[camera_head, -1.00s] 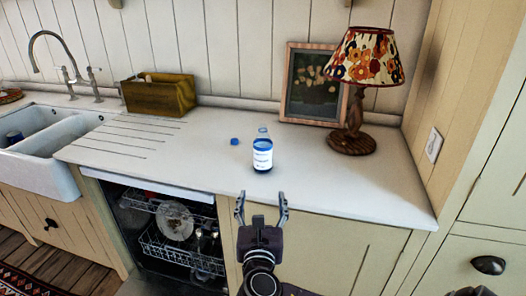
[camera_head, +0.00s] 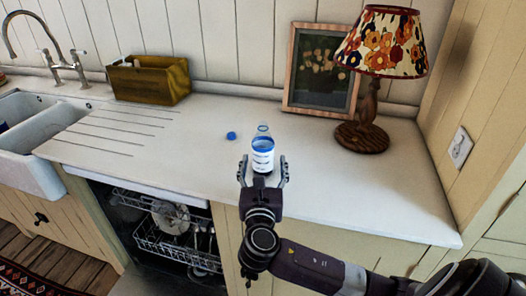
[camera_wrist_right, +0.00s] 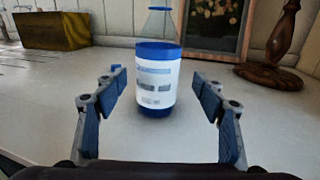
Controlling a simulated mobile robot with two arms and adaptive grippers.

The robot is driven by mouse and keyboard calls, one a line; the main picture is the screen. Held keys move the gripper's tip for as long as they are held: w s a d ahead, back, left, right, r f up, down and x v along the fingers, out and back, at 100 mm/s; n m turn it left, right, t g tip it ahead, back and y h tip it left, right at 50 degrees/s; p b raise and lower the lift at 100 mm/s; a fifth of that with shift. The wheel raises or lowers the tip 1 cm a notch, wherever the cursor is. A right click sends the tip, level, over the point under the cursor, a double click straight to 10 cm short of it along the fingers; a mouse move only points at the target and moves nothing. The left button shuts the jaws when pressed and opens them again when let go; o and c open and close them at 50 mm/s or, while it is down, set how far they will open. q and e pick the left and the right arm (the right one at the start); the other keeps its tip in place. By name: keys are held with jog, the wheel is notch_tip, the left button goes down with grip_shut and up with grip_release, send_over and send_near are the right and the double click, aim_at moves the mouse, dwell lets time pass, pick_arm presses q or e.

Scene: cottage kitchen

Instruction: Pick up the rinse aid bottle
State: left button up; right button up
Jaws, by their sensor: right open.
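The rinse aid bottle (camera_head: 263,152) stands upright on the white counter, clear with blue liquid and a white label. Its top has no cap on. A small blue cap (camera_head: 231,136) lies on the counter to its left. My right gripper (camera_head: 263,168) is open at the front of the bottle, its fingers spread to either side. In the right wrist view the bottle (camera_wrist_right: 158,75) stands between and just beyond the open fingers (camera_wrist_right: 160,92), with clear space on both sides. My left gripper is not in view.
A floral-shaded lamp (camera_head: 367,115) and a framed picture (camera_head: 318,75) stand behind and right of the bottle. A wooden box (camera_head: 150,82) stands at the back left, near the sink (camera_head: 40,170). An open dishwasher (camera_head: 165,235) is below the counter.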

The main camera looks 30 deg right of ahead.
aim_at(262, 159)
jog(key=x, duration=0.4)
jog(key=shift+w+a+f, duration=0.15)
jog(key=c, duration=1.2)
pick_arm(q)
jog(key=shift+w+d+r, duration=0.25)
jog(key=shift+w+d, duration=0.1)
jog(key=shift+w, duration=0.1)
pick_arm(e)
jog(key=shift+c, duration=1.1)
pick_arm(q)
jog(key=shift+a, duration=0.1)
pick_arm(e)
jog(key=shift+r, duration=0.25)
